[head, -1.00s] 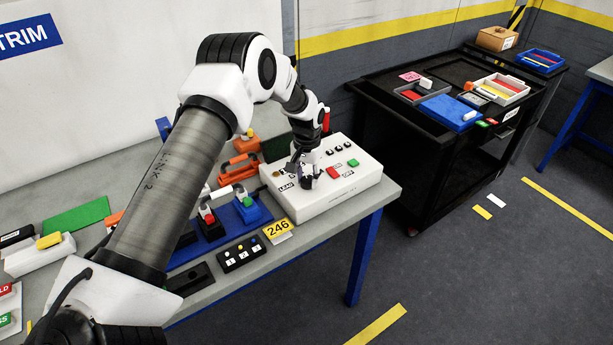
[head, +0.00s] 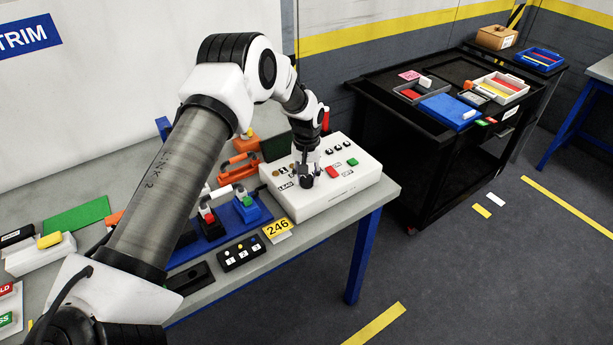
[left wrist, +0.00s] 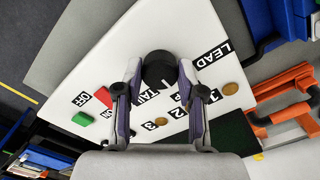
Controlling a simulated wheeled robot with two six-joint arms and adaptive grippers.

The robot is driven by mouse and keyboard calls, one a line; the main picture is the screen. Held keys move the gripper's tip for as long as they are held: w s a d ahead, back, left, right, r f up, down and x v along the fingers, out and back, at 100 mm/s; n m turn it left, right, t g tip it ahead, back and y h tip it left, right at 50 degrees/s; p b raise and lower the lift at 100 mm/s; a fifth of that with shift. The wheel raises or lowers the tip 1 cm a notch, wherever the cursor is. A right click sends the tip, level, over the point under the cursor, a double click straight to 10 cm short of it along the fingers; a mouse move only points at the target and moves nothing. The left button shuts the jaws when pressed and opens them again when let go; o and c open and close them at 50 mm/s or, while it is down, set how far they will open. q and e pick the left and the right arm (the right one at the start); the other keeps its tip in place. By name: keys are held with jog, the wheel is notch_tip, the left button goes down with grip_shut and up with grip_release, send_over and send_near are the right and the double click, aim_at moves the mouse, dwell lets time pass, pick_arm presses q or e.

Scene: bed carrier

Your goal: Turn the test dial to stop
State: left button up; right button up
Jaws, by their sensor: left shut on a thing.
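The test dial is a round black knob (left wrist: 158,69) on the sloped top of a white control box (head: 340,194). My left gripper (head: 306,176) reaches down onto it from above. In the left wrist view the two fingers (left wrist: 160,72) lie on opposite sides of the knob, shut on it. A LEAD label (left wrist: 212,53) is beside the knob, and another label, partly covered by a finger, reads like TAIL. Which way the dial points is hard to tell. My right gripper is not in view.
The box also carries a red button (head: 333,171), a green button (head: 352,162) and small black switches. A black cart (head: 440,130) with trays stands beyond the bench, across open floor.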

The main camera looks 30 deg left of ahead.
aim_at(307, 178)
pick_arm(q)
jog(key=o, duration=1.1)
jog(key=shift+f, duration=0.25)
jog(key=shift+o, duration=0.2)
jog(key=shift+w, duration=0.1)
notch_tip(307, 178, up, 12)
